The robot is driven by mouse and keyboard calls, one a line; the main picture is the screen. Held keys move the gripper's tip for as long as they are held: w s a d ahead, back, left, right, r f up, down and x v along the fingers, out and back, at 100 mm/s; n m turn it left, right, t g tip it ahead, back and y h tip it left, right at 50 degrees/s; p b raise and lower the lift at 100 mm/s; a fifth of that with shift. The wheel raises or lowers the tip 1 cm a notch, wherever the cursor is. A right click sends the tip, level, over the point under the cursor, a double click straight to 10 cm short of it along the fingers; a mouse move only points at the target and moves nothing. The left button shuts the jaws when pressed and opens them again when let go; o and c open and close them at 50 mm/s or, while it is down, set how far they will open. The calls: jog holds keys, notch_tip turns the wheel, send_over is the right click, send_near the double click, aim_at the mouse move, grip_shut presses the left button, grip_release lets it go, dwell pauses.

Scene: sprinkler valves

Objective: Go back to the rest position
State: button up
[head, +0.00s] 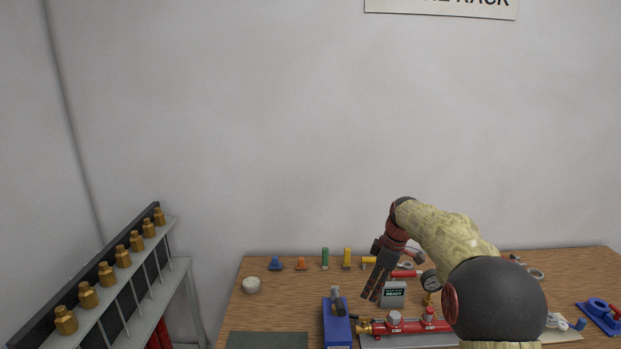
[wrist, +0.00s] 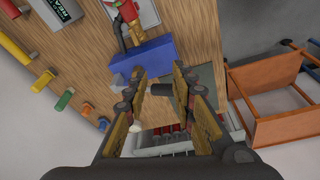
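My gripper (head: 378,289) hangs pointing down above the wooden table, near the blue block and the grey box marked READY. In the wrist view my gripper (wrist: 163,88) shows its two finger pairs spread apart with nothing held between them. The blue block (head: 336,326) stands on the table just left of and below the gripper in the head view, with a dark-handled tool on it. It also shows in the wrist view (wrist: 143,60), beyond the fingertips. The red valve assembly (head: 408,325) lies to the right, partly hidden by my arm.
A rack with several brass fittings (head: 106,275) stands at left. Coloured caps and cylinders (head: 325,258) line the table's back edge. A grey mat (head: 267,341) lies at the front left. An orange wooden shelf (wrist: 270,97) stands beyond the table. Air above the table's left part is clear.

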jog(key=s+r+m+t+h+b, duration=0.1)
jog(key=s+r+m, duration=0.4)
jog(key=s, duration=0.7)
jog(key=s+r+m+t+h, duration=0.1)
jog(key=s+r+m, duration=0.2)
jog(key=s+r, duration=0.6)
jog(key=s+f+m+t, duration=0.1)
jog(key=s+f+m, duration=0.2)
jog(key=s, duration=0.8)
jog(key=s+f+m+t+b, duration=0.1)
jog(key=s+f+m, duration=0.2)
jog(key=s, duration=0.9)
jog(key=shift+d+f+t+h+b, duration=0.2)
jog(key=shift+f+t+h+b, duration=0.1)
jog(key=shift+f, duration=0.4)
dwell(2.9)
